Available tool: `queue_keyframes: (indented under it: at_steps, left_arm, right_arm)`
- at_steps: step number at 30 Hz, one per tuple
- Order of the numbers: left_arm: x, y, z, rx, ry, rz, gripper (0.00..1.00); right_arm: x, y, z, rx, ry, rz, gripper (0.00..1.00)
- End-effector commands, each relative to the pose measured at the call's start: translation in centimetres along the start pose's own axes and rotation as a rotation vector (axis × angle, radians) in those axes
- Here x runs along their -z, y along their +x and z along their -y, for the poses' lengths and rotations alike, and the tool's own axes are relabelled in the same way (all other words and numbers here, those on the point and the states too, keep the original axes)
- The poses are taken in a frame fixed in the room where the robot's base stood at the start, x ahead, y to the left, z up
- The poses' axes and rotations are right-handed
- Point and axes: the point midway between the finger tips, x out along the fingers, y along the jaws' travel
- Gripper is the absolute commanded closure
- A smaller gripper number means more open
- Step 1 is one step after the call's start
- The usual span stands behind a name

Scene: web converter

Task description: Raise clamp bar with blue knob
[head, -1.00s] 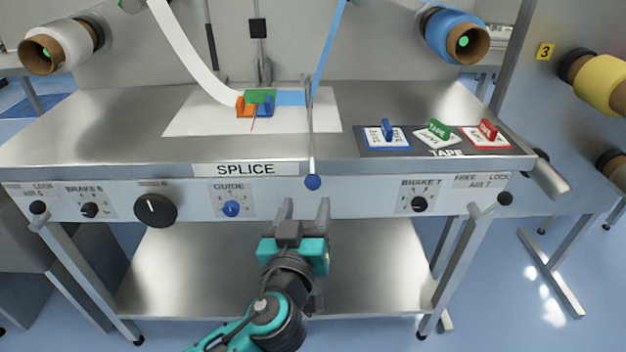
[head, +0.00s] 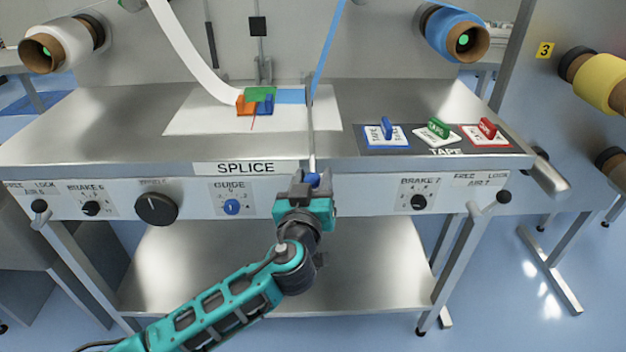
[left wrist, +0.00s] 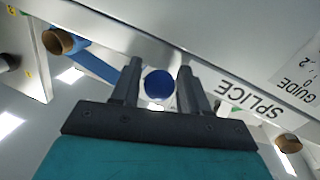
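The clamp bar (head: 310,130) is a thin grey metal bar that runs from the splice area over the table's front edge. Its blue knob (head: 312,180) sits at the near end, in front of the front panel. My left gripper (head: 312,178) is at the knob, partly covering it in the head view. In the left wrist view the blue knob (left wrist: 158,86) lies between the two fingers of my left gripper (left wrist: 158,82), with a visible gap on each side. The fingers are open. My right gripper is not in view.
The front panel carries the SPLICE label (head: 246,168), a black dial (head: 156,208), a blue guide knob (head: 232,207) and a brake knob (head: 418,202). Tape blocks stand on a dark mat (head: 450,150) at the right. A white web and a blue web meet at the splice blocks (head: 255,100).

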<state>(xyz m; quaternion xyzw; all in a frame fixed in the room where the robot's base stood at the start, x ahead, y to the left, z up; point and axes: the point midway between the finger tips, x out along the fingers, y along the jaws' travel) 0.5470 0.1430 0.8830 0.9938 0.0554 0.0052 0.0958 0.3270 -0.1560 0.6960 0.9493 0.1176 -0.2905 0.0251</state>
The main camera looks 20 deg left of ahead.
Motion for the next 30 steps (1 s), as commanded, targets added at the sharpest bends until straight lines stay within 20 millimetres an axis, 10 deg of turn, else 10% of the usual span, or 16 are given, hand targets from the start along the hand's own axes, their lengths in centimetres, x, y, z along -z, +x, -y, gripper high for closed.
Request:
queue_keyframes:
  at_steps: [13, 30]
  left_arm:
    - [0.0, 0.0, 0.0, 0.001, 0.0, 0.0, 0.99]
    - [1.6, 1.0, -0.4, 0.007, -0.009, 0.025, 1.0]
  right_arm:
    - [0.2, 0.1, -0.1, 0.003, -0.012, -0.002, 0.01]
    - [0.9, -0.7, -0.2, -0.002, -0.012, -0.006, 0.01]
